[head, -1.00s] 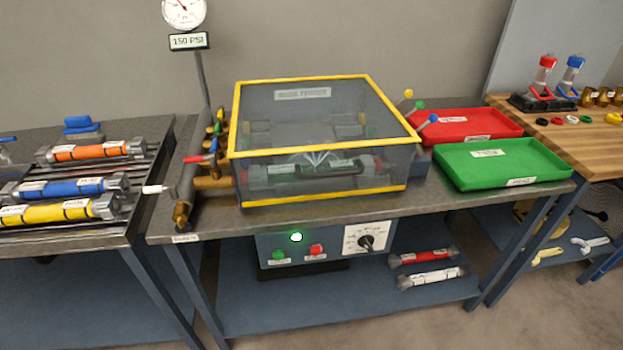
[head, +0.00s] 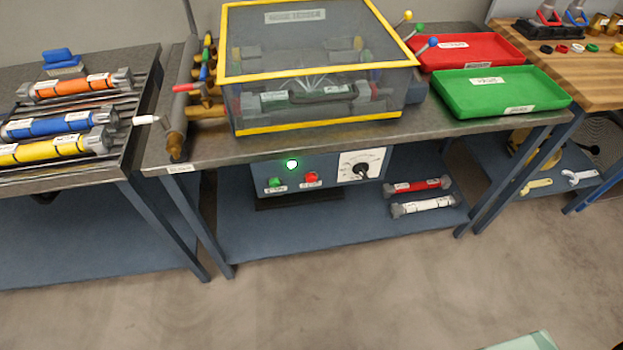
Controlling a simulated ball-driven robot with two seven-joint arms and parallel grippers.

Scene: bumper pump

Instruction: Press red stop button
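The red stop button (head: 311,178) sits on the front of a grey control box (head: 327,160) under the middle bench. A green button (head: 275,184) is to its left, and a lit green lamp (head: 292,164) is above and between them. A dial with a black knob (head: 361,169) is to the right of the red button. The label under the red button is too small to read. Neither of my grippers shows in the head view.
Above the box, a clear yellow-edged enclosure (head: 320,122) stands on the bench (head: 440,132). Green (head: 505,95) and red (head: 470,45) trays are at right. Red and white cylinders (head: 422,205) lie on the lower shelf. Open floor is in front. A pale green object (head: 530,342) shows at the bottom edge.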

